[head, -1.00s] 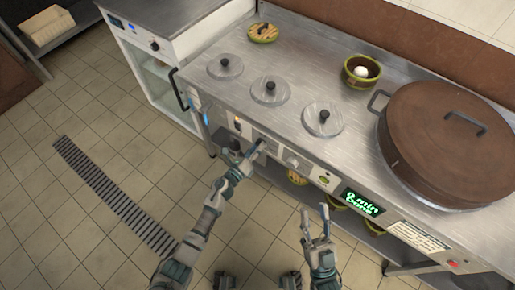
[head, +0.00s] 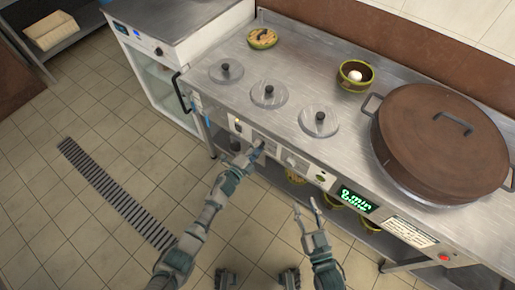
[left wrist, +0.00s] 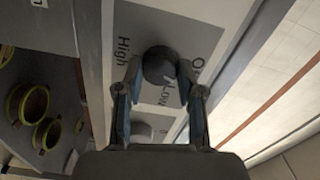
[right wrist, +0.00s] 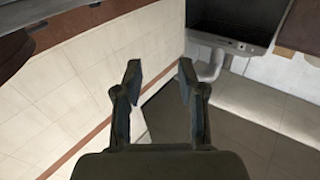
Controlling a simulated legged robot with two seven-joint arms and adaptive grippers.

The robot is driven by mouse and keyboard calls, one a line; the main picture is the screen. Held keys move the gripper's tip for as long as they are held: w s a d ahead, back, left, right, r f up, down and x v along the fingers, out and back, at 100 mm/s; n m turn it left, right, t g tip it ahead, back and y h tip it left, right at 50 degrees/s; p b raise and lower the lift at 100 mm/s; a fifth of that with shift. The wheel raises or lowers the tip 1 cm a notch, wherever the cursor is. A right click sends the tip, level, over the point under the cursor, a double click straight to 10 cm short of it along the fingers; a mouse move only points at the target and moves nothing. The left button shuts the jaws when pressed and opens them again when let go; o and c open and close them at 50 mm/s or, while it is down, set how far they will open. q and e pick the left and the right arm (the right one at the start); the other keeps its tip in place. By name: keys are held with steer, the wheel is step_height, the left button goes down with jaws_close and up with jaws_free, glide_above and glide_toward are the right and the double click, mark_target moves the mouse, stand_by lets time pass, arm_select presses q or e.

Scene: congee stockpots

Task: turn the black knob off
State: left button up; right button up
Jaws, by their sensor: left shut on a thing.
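The black knob (left wrist: 158,66) is on the front panel (left wrist: 205,28) of the steel counter, with the words High, LOW and a partly hidden word starting with O around it. My left gripper (left wrist: 161,72) is shut on the knob, one finger on each side. In the head view my left gripper (head: 256,150) is at the counter's front panel and mostly hides the black knob. My right gripper (head: 307,206) is open and empty, in front of the counter and apart from it. Its two spread fingers also show in the right wrist view (right wrist: 160,70).
A white knob (head: 292,161) sits right of the black one, and a green display (head: 356,199) is further right. Three lidded wells (head: 268,95), a bowl with an egg (head: 355,74) and a large brown pot (head: 440,140) are on top. Bowls stand on the shelf below.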

arm_select(q)
steer(key=n, duration=0.3)
steer(key=shift+w+a+n+p, duration=0.15)
steer(key=shift+a+n+p, duration=0.15)
steer(key=shift+p, duration=0.1)
arm_select(e)
step_height(320, 180, down, 2)
steer(key=shift+s+d+f+g+h, duration=0.15)
steer(key=shift+g+h, duration=0.15)
steer(key=shift+g, duration=0.6)
arm_select(q)
steer(key=shift+f, duration=0.1)
steer(key=o, duration=1)
steer(key=shift+o, duration=0.7)
steer(key=shift+f, duration=0.1)
arm_select(e)
steer(key=shift+f, duration=0.1)
